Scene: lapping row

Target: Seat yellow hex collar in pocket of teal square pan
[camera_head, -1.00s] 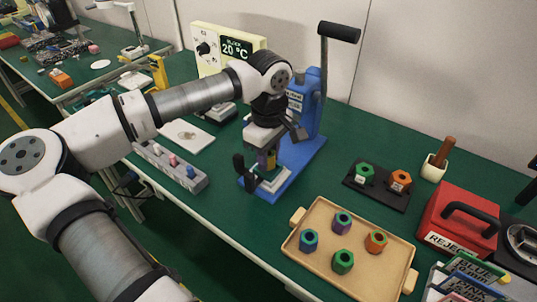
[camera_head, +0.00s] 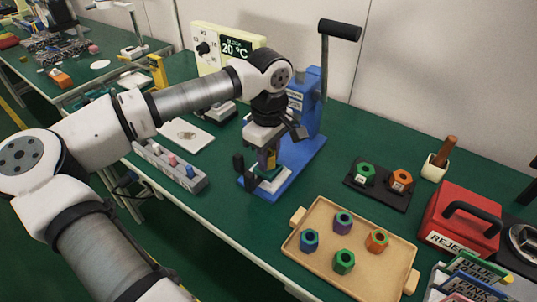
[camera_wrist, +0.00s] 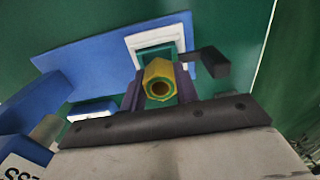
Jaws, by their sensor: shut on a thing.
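The yellow hex collar (camera_wrist: 158,76) is between the two fingers of my gripper (camera_wrist: 160,90), which is shut on it. In the wrist view its round bore faces the camera. In the head view the collar (camera_head: 270,160) shows as a small yellow piece under my gripper (camera_head: 265,158). The teal square pan (camera_wrist: 150,52) sits in a pale square frame on the blue press base, just beyond the collar.
The blue press (camera_head: 303,125) with its upright lever stands close behind my gripper. A dark post (camera_head: 238,170) stands to its left. A tan tray (camera_head: 320,262) with several hex collars lies front right. A grey block (camera_head: 175,168) with pegs is at left.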

